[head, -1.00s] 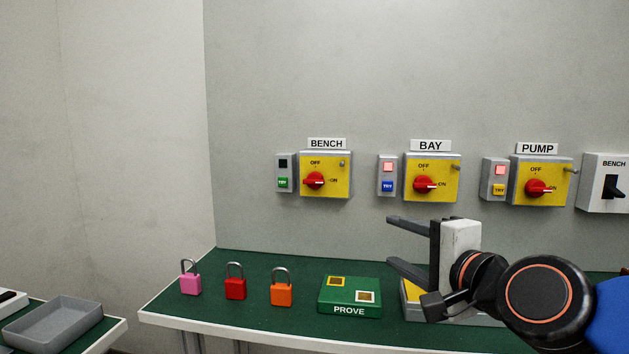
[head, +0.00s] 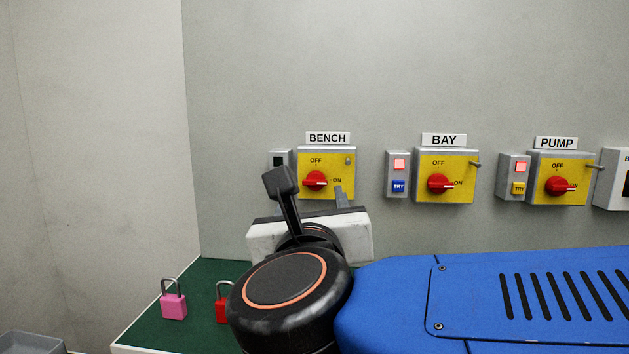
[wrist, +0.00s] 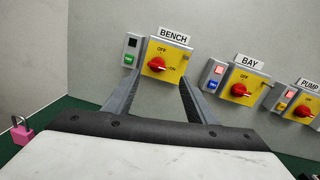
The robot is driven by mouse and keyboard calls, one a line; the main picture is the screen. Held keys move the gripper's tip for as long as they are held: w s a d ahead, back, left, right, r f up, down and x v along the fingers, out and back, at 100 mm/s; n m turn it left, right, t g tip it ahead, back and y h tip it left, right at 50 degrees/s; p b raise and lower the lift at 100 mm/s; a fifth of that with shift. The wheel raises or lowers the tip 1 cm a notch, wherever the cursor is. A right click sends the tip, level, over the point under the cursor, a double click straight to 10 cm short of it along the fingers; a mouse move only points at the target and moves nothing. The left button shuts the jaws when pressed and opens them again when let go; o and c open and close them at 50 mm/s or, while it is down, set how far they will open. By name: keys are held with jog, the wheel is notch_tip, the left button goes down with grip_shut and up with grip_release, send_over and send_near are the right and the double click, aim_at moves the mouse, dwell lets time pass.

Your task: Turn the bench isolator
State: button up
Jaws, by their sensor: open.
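The bench isolator (head: 327,177) is a yellow-faced grey box on the wall under a BENCH label. Its red rotary handle (head: 315,181) has its pale mark pointing right, towards ON. The handle also shows in the wrist view (wrist: 157,63). My gripper (wrist: 161,82) is open and empty, facing the isolator. In the wrist view its two fingers reach up on either side of the box's lower part, with the handle beyond the gap; I see no contact. In the head view my wrist hides most of the fingers.
The BAY isolator (head: 445,177) and PUMP isolator (head: 560,178) are to the right, handles towards ON, lamps lit red. The BENCH lamp (wrist: 132,42) is dark. Pink (head: 173,304) and red (head: 223,302) padlocks stand on the green bench, lower left.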

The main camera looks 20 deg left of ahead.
aim_at(315, 181)
jog(key=w+a, duration=0.1)
jog(key=w, duration=0.4)
jog(key=w+a+m+h, duration=0.1)
jog(key=w+a, duration=0.1)
jog(key=w, duration=0.3)
jog(key=w+a+f+m, duration=0.1)
jog(key=w+a, duration=0.1)
jog(key=w, duration=0.3)
jog(key=shift+w, duration=0.1)
dwell(0.3)
jog(key=c, duration=0.8)
